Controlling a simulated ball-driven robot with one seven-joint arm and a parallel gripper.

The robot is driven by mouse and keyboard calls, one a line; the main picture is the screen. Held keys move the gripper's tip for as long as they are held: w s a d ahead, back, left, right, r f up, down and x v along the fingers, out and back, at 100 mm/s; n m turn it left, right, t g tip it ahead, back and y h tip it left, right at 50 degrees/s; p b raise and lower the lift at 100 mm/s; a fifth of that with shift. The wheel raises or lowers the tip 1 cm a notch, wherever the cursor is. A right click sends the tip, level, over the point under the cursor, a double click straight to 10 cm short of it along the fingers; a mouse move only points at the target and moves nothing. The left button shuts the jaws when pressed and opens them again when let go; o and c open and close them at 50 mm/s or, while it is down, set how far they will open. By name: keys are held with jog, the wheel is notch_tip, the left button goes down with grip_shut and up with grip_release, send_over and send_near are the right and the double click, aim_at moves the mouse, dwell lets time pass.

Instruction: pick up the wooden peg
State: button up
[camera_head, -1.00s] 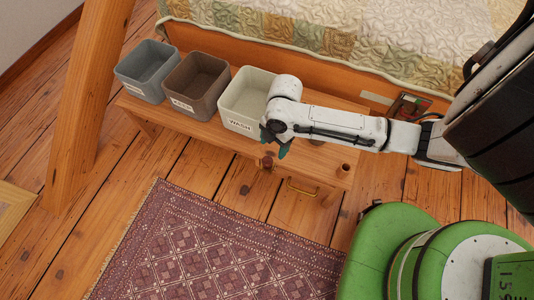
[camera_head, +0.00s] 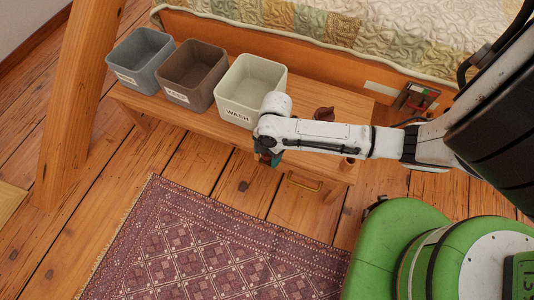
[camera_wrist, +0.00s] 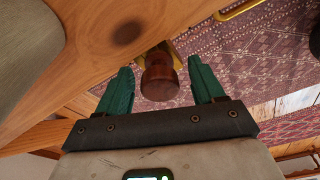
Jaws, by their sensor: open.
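A dark reddish-brown, round-headed wooden peg (camera_wrist: 158,78) shows in the wrist view, in front of a brass-coloured piece at the bench's front edge. My gripper (camera_wrist: 162,84) is open, with one green finger on each side of the peg and gaps between. The fingers do not visibly touch it. In the head view my gripper (camera_head: 268,158) is at the front edge of the low wooden bench (camera_head: 215,122), and it mostly hides the peg there. How the peg is held at the brass piece cannot be made out.
Grey (camera_head: 140,75), brown (camera_head: 190,92) and cream (camera_head: 242,105) bins stand on the bench, the cream one close to my gripper. A brass handle (camera_head: 304,182) is on the bench front. A patterned rug (camera_head: 200,245) lies before it.

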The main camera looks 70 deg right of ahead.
jog(key=shift+c, duration=0.5)
jog(key=c, duration=1)
